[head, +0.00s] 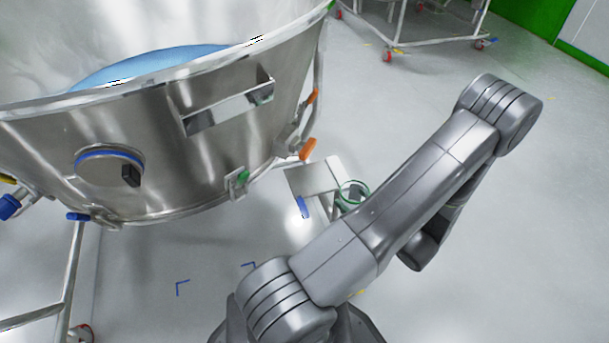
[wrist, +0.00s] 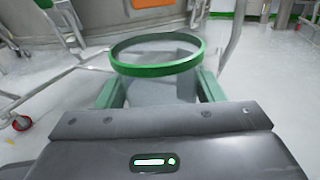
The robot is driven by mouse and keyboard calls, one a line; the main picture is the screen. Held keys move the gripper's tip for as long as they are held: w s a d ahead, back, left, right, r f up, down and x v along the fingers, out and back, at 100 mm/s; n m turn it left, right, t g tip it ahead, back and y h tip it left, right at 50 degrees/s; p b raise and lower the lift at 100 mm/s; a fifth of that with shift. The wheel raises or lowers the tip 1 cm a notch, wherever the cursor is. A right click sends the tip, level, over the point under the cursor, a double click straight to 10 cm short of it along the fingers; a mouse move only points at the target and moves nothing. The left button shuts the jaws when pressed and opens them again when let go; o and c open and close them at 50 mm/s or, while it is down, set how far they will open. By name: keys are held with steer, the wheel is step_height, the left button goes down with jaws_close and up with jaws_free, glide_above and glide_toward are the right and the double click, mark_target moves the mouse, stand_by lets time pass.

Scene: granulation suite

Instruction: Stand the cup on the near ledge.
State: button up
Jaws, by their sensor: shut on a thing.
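The cup is clear with a green rim; it shows in the wrist view (wrist: 157,70) between the two green fingers of my gripper (wrist: 160,90). My gripper is shut on it, and the cup looks upright with its open mouth up. In the head view my gripper (head: 350,197) is partly hidden behind my arm, and the green rim of the cup shows there. A small pale metal plate (head: 312,177) with a blue part lies just left of the cup. A metal bracket shelf (head: 225,108) juts from the vessel wall. I cannot tell which one is the near ledge.
A large steel vessel (head: 60,130) with blue contents (head: 150,62) fills the left of the head view. Orange handles (head: 308,148) stick out on its right side. A wheeled rack (head: 420,40) stands at the back. Open grey floor (head: 540,200) lies at the right.

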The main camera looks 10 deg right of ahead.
mark_target(344, 194)
steer(key=b+x, duration=0.3)
steer(key=x, duration=1.4)
steer(key=shift+w+a, duration=0.1)
steer(key=shift+a, duration=0.05)
steer(key=shift+f+b, duration=0.25)
steer(key=shift+b, duration=0.25)
steer(key=shift+f, duration=0.15)
steer(key=o, duration=1)
steer(key=shift+c, duration=0.2)
steer(key=shift+r, duration=0.25)
steer(key=p+v, duration=0.2)
steer(key=v, duration=1)
steer(key=shift+f, duration=0.15)
